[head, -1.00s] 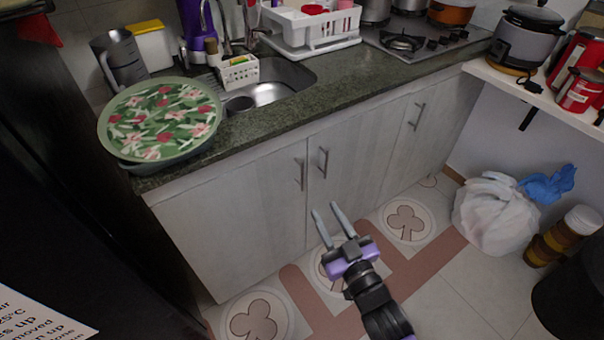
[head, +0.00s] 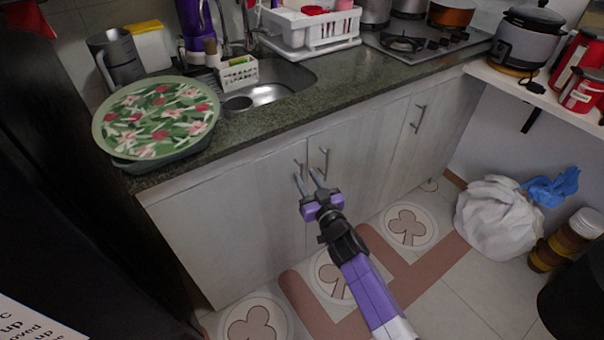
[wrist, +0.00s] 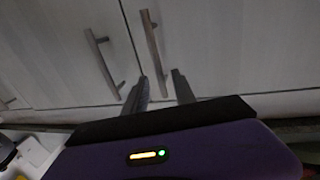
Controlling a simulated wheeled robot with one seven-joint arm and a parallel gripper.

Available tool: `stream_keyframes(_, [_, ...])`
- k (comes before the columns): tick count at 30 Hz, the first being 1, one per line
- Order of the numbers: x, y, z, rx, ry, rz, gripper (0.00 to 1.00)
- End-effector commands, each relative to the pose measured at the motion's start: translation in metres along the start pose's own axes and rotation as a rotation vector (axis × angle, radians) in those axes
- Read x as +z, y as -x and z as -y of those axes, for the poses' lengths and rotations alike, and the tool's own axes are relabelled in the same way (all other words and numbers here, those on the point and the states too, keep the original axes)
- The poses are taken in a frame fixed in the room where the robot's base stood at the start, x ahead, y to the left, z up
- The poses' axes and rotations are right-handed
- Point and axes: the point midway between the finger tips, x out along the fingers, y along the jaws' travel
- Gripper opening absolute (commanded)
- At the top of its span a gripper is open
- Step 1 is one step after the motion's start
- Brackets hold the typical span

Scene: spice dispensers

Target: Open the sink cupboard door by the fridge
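The sink cupboard door (head: 215,225) nearest the black fridge is a pale, shut panel under the counter. Its slim metal bar handle (head: 299,164) is near its right edge, partly covered by my gripper in the head view. My gripper (head: 306,175) is open in front of this handle. The wrist view looks upside down. There the handle (wrist: 153,45) runs down between my gripper's two fingers (wrist: 161,78), with its lower pictured end in the gap. I cannot tell how deep it sits or whether a finger touches it. The neighbouring door's handle (wrist: 104,62) is left of the fingers there.
The black fridge (head: 75,190) stands close on the left. The counter edge (head: 250,145) overhangs the doors, with a floral tray (head: 155,118) on it. A white bag (head: 497,215) lies on the floor at right. The tiled floor before the doors is clear.

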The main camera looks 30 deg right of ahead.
Motion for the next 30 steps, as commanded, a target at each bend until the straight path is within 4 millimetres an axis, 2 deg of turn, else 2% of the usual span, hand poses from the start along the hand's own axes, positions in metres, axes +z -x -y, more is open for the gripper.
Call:
stream_keyframes(3, [0.001,-0.017,0.000,-0.001,0.000,-0.002,0.32])
stream_keyframes(6, [0.001,-0.026,0.001,-0.001,0.000,-0.002,0.32])
stream_keyframes(17, [-0.001,-0.032,0.001,-0.001,0.000,-0.001,0.32])
stream_keyframes(18, [-0.001,-0.032,0.001,-0.001,0.000,-0.001,0.30])
stream_keyframes(23, [0.000,-0.032,0.000,0.000,0.000,-0.001,0.00])
stream_keyframes(30, [-0.001,-0.032,0.000,0.000,0.000,-0.001,0.00])
